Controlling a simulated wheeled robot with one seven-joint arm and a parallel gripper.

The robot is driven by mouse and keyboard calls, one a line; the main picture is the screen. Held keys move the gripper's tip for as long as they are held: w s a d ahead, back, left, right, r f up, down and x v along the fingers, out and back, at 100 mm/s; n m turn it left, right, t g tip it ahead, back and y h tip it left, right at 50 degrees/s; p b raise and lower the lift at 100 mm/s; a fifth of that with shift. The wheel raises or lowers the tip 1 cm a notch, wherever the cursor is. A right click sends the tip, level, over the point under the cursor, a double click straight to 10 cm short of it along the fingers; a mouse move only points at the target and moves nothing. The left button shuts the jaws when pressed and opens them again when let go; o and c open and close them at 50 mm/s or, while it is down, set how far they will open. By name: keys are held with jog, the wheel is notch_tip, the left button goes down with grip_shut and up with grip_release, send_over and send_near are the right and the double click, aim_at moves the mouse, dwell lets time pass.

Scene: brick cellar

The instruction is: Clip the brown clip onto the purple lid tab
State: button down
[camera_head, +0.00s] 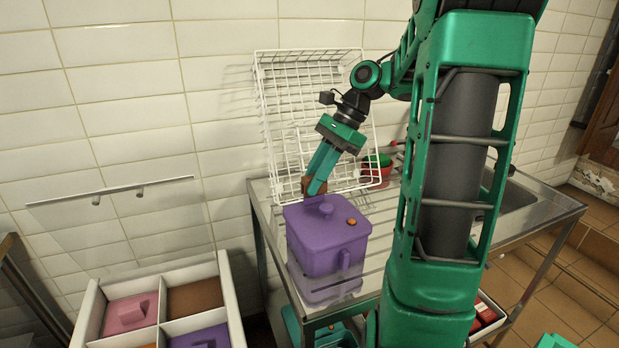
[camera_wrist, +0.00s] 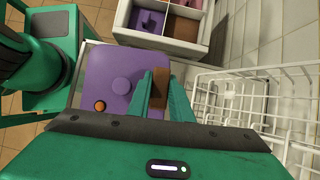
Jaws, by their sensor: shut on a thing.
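The purple lidded box (camera_head: 326,238) stands on the metal table, with a round knob and an orange button on its lid. The lid (camera_wrist: 122,82) fills the left middle of the wrist view. My gripper (camera_head: 316,186) is shut on the brown clip (camera_head: 309,184), just above the back edge of the lid. The clip also shows between my fingers in the wrist view (camera_wrist: 159,88), beside the lid's right edge. I cannot tell whether the clip touches the lid, and the lid tab is not clearly visible behind the clip and fingers.
A white wire rack (camera_head: 287,120) stands behind the box against the tiled wall. A red bowl with something green (camera_head: 377,168) sits to its right. A white divided crate (camera_head: 232,300) with coloured pieces is at the lower left. The metal table (camera_head: 265,215) has a sink at right.

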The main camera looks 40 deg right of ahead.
jog(key=shift+f, duration=1.15)
jog(key=c, duration=1.5)
grip_release()
jog(key=shift+d+r, duration=0.1)
jog(key=shift+v, duration=5.2)
